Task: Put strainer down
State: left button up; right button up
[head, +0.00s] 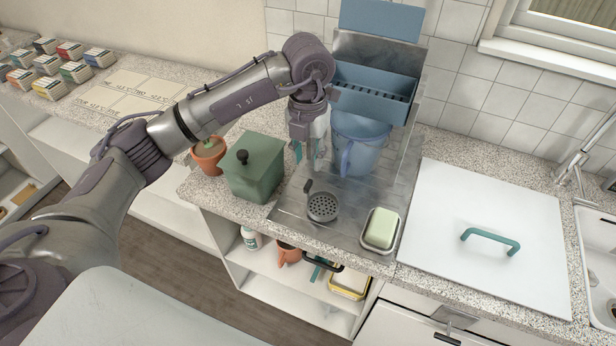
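The strainer (322,207) is a round, dark grey, perforated disc with a short upright tab at its upper left edge. It lies on the metal drain tray (290,210), in front of the blue jug. My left gripper (312,158) points down just behind and above the strainer's tab. Its two fingers look spread, with teal pads apart, and nothing shows held between them. The strainer appears apart from the fingers. My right gripper is not in view.
A green lidded canister (254,175) and a terracotta pot (208,156) stand left of the tray. A blue jug (360,143) stands close to my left gripper's right. A soap dish (381,236) sits at the tray's front right. A white lid (485,255) with a teal handle lies to the right.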

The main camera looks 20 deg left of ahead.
pick_arm(q)
jog(key=shift+r, duration=1.35)
jog(key=shift+d+f, duration=0.1)
